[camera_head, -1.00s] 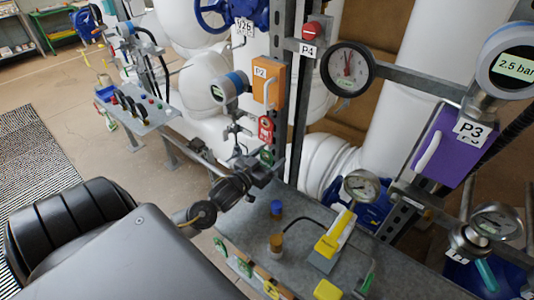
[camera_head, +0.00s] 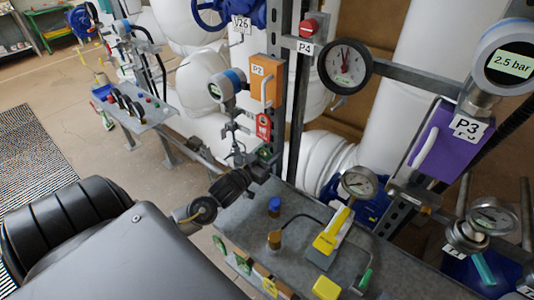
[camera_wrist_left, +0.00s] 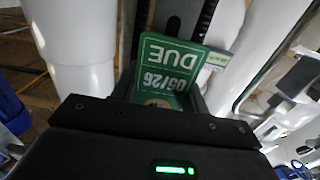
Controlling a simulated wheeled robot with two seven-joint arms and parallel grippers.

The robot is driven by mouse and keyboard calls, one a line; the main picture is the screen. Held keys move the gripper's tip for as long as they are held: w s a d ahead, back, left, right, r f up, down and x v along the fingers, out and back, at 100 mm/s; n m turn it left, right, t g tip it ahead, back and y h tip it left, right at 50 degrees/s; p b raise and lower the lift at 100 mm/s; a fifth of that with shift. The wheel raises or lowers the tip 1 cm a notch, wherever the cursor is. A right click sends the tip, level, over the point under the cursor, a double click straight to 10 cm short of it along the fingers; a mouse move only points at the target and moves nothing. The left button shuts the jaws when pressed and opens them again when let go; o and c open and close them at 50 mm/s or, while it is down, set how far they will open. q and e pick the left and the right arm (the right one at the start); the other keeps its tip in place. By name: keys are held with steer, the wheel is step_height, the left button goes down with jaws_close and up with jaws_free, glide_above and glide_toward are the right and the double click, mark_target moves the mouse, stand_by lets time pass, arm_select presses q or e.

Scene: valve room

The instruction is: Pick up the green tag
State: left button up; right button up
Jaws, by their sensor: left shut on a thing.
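The green tag (camera_wrist_left: 168,68) shows upside down in the left wrist view, with the print "DUE 05/26". It sits between the fingers of my left gripper (camera_head: 264,164), which is shut on it. In the head view only a small part of the green tag (camera_head: 265,151) shows above the dark fingers, just below a red tag (camera_head: 263,126). The fingers hide the rest of it. My right gripper is in neither view.
The red tag hangs close above my left gripper, below the orange P2 box (camera_head: 263,83). A grey bench (camera_head: 243,212) with a blue knob (camera_head: 274,206), a brass knob (camera_head: 274,239) and a yellow-handled tool (camera_head: 331,234) lies below. A steel post (camera_head: 298,110) stands behind.

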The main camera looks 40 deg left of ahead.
arm_select(q)
steer(key=shift+s+r+b, duration=0.1)
steer(key=shift+s+b, duration=0.25)
steer(key=s+b, duration=0.3)
steer(key=s, duration=1.4)
steer(key=shift+s+d+r+b, duration=0.15)
steer(key=shift+s+d+b, duration=0.05)
steer(key=shift+b, duration=0.2)
steer(key=shift+w, duration=0.1)
